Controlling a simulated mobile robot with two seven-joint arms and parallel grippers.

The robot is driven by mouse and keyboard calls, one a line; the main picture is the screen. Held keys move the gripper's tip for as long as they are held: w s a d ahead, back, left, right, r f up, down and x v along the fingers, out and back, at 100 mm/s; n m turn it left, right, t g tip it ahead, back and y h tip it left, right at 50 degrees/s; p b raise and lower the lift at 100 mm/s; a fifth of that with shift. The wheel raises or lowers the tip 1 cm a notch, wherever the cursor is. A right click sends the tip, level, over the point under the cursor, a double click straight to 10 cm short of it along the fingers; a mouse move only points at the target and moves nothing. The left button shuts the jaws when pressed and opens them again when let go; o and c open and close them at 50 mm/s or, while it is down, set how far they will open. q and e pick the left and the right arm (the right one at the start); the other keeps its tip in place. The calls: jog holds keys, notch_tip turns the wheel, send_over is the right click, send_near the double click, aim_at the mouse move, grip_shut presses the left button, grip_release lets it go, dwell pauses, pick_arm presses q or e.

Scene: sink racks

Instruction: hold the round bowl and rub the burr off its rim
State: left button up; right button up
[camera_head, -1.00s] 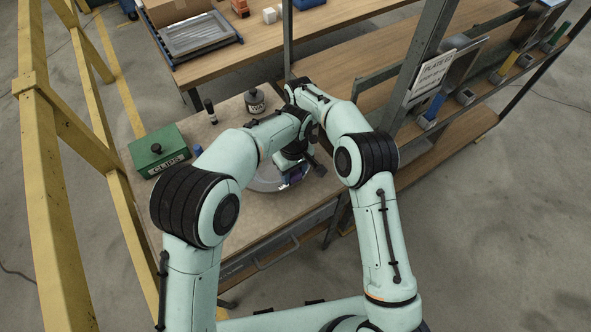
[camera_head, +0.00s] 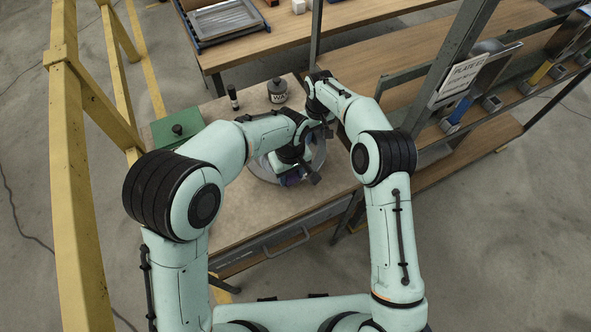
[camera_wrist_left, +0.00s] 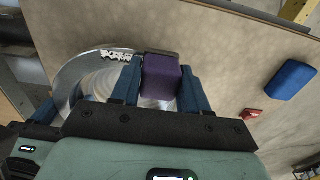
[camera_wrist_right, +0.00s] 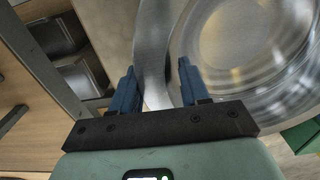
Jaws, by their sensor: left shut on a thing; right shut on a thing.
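The round metal bowl (camera_head: 262,173) is on the worktable, partly hidden by my arms in the head view. My left gripper (camera_head: 294,178) is shut on a purple block (camera_wrist_left: 160,77) at the near side of the bowl. In the left wrist view the bowl's rim (camera_wrist_left: 70,78) lies left of and behind the block. A jagged pale and dark burr (camera_wrist_left: 115,55) shows on the rim, just left of the block. Whether the block touches the rim is unclear. My right gripper (camera_wrist_right: 157,92) is shut on the bowl's rim, with the shiny wall (camera_wrist_right: 152,40) between its fingers.
A green box (camera_head: 178,129), a dark slim bottle (camera_head: 233,97) and a grey bottle (camera_head: 278,91) stand behind. A blue block (camera_wrist_left: 290,80) and small red piece (camera_wrist_left: 250,114) lie on the table. A rack post (camera_head: 440,80) and shelves stand at right; yellow railing (camera_head: 75,150) at left.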

pick_arm(q)
jog(key=shift+r, duration=3)
jog(key=shift+r, duration=0.15)
jog(key=shift+r, duration=1.35)
jog(key=shift+f, duration=0.1)
jog(key=shift+f, duration=3.45)
jog(key=shift+f, duration=1)
jog(key=shift+d, duration=0.1)
